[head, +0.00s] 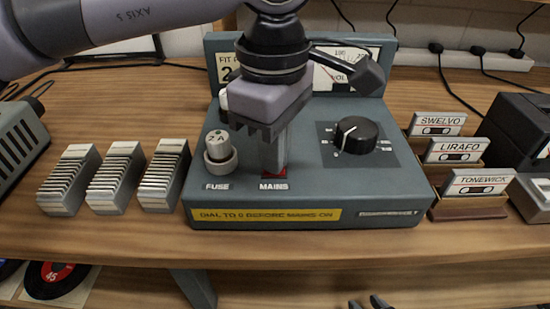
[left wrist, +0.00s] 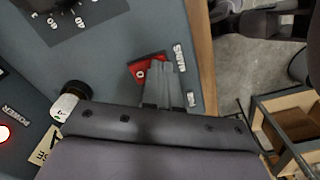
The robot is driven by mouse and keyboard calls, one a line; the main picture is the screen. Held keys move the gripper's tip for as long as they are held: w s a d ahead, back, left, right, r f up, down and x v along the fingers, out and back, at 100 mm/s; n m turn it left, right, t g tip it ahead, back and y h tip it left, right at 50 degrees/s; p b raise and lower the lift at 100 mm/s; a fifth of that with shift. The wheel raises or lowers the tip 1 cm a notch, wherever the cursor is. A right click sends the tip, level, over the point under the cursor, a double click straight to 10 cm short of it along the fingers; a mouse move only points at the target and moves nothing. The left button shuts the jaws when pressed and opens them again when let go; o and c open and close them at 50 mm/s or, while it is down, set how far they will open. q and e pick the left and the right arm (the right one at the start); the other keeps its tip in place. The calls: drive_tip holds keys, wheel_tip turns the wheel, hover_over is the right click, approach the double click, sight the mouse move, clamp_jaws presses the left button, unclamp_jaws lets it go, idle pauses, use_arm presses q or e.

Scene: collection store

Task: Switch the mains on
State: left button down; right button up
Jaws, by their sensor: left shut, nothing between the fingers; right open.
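The grey-blue power unit (head: 400,190) stands on the wooden bench with a red MAINS switch (head: 284,171) near its front edge. My left gripper (head: 273,168) is shut and empty, pointing down at the switch and hiding much of it. In the left wrist view the fingertips (left wrist: 161,68) overlap the red switch (left wrist: 140,69), which shows a white mark; I cannot tell whether they touch. A black dial (head: 356,135) is to the right and a fuse holder marked 2 A (head: 219,146) to the left. My right gripper (head: 367,304) is open at the bottom edge, empty.
A glowing POWER lamp (left wrist: 4,132) shows in the left wrist view. A yellow strip (head: 266,215) reads "DIAL TO 0 BEFORE MAINS ON". Ribbed grey blocks (head: 110,185) stand left; labelled cassettes (head: 479,184) stand right. The bench front is clear.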

use_arm(q)
drive_tip(key=shift+r+p, duration=2.65)
drive_tip(key=shift+r, duration=0.8)
drive_tip(key=shift+f, duration=0.1)
